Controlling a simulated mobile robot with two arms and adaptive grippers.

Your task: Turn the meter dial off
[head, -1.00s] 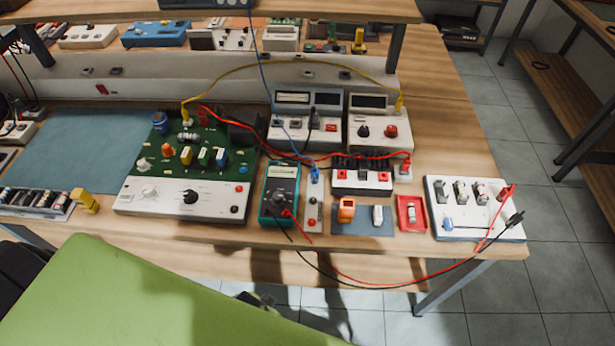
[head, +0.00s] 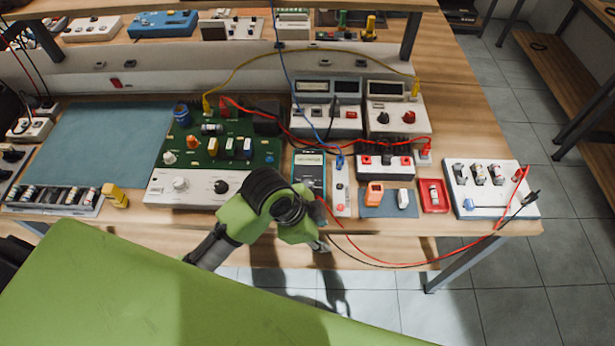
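The meter (head: 308,168) is a teal handheld multimeter with a grey display, lying near the front edge of the bench. My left gripper (head: 320,245) is at the front edge of the bench, just below the meter in the picture. It is small and partly covered by the green wrist, so its fingers cannot be made out. I cannot tell whether it touches anything. My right gripper is not in view.
A circuit board unit (head: 205,185) with knobs stands left of the meter. A narrow white switch strip (head: 341,200) is close on its right. Red and black leads run from beside the meter to a white component board (head: 490,205). A blue mat (head: 105,140) lies at left.

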